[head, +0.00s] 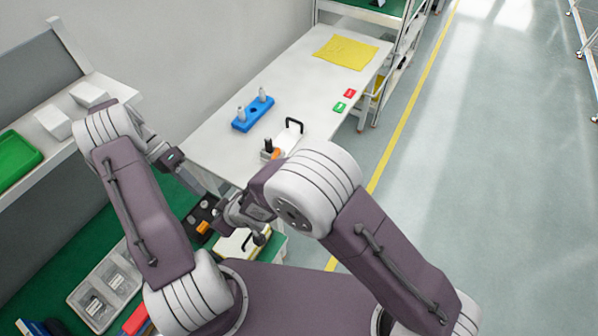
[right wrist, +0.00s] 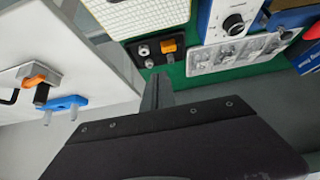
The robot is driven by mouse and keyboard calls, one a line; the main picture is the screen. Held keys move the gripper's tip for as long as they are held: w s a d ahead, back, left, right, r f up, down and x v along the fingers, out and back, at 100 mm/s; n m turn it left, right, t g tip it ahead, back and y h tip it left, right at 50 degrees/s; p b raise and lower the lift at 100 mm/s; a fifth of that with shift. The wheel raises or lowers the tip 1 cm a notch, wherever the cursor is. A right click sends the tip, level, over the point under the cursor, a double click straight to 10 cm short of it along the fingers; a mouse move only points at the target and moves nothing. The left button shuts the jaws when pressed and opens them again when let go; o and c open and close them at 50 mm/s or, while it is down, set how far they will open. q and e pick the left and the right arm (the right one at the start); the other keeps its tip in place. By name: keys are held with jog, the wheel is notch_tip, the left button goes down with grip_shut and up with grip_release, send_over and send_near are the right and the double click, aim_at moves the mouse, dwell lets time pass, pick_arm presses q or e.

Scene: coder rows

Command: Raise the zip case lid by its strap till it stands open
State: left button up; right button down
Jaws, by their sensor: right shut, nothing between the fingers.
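A pale, flat-topped box (head: 231,246) lies low in front of my base in the head view, with a small dark strap or handle near its right side. It may be the zip case, but my arms cover part of it and I cannot make out a zip or a raised lid. My left gripper (head: 208,194) is above the green surface, left of the box; its fingers are too small to judge. My right gripper is partly hidden behind its own wrist in the head view. In the right wrist view its fingers (right wrist: 157,92) are together and empty, apart from every object.
A black block with an orange part (right wrist: 160,49) and a clear tray (right wrist: 240,52) are on the green surface. The white table (head: 235,85) holds a blue peg block (head: 253,115) and a clamp with a black handle (head: 294,126). A yellow cloth (head: 345,51) lies farther back.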

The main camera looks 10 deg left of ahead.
jog(key=d+f+v, duration=0.1)
jog(key=v, duration=1.3)
jog(key=w+d+r+m+t+h, duration=0.1)
jog(key=w+d+m+t+h, duration=0.1)
jog(key=w+d+m, duration=0.2)
jog(key=w+d+r+m+t+h, duration=0.1)
jog(key=w+d+m, duration=0.3)
jog(key=w+d, duration=0.7)
jog(key=shift+w+d+r+m+t+h, duration=0.3)
jog(key=shift+w+d+r+t+h, duration=0.15)
jog(key=shift+d, duration=2.7)
jog(key=shift+s, duration=0.1)
